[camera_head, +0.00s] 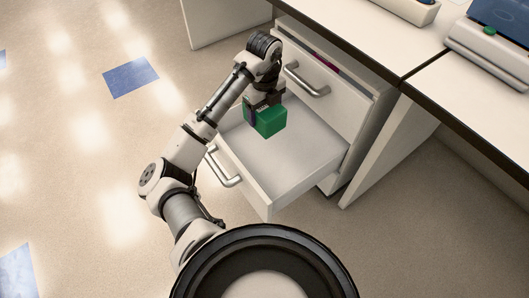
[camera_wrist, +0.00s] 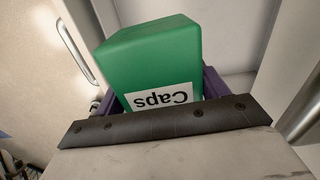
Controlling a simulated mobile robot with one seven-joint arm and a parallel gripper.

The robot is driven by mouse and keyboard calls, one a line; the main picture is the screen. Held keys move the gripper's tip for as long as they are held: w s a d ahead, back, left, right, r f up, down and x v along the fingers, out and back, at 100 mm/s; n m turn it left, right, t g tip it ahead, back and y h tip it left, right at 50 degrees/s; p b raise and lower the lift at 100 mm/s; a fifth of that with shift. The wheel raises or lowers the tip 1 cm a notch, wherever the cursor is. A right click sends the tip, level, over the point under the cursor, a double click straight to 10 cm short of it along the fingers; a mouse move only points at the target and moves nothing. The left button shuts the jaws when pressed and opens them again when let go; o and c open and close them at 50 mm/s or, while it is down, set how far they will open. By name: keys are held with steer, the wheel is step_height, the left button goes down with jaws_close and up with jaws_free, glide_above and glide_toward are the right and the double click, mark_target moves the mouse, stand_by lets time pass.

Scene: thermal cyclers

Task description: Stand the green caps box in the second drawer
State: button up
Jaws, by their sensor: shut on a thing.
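The green caps box (camera_head: 271,121) is held at my gripper (camera_head: 262,103), over the open lower drawer (camera_head: 310,158). The drawer is pulled well out and its white floor looks empty. In the wrist view the green box (camera_wrist: 150,62) fills the middle, with its white "Caps" label (camera_wrist: 160,97) upside down. Purple finger parts show on both sides of the box in the wrist view, and my gripper is shut on it. I cannot tell whether the box touches the drawer floor.
The upper drawer (camera_head: 326,75), with a bar handle (camera_head: 307,80), sits above and behind the open one. Its top is slightly open, showing coloured items. The lower drawer's handle (camera_head: 222,168) faces front left. Thermal cyclers (camera_head: 490,45) stand on the bench at right. Floor at left is clear.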

steer(key=shift+w+f, duration=0.15)
steer(key=shift+f, duration=0.15)
steer(key=shift+w+f+m, duration=0.1)
steer(key=shift+f+m, duration=0.2)
steer(key=shift+f, duration=0.05)
step_height(320, 180, down, 19)
steer(key=b, duration=0.5)
steer(key=shift+f, duration=0.15)
steer(key=shift+f, duration=0.15)
steer(key=o, duration=1.2)
step_height(320, 180, up, 13)
steer(key=p, duration=0.3)
steer(key=shift+f, duration=0.2)
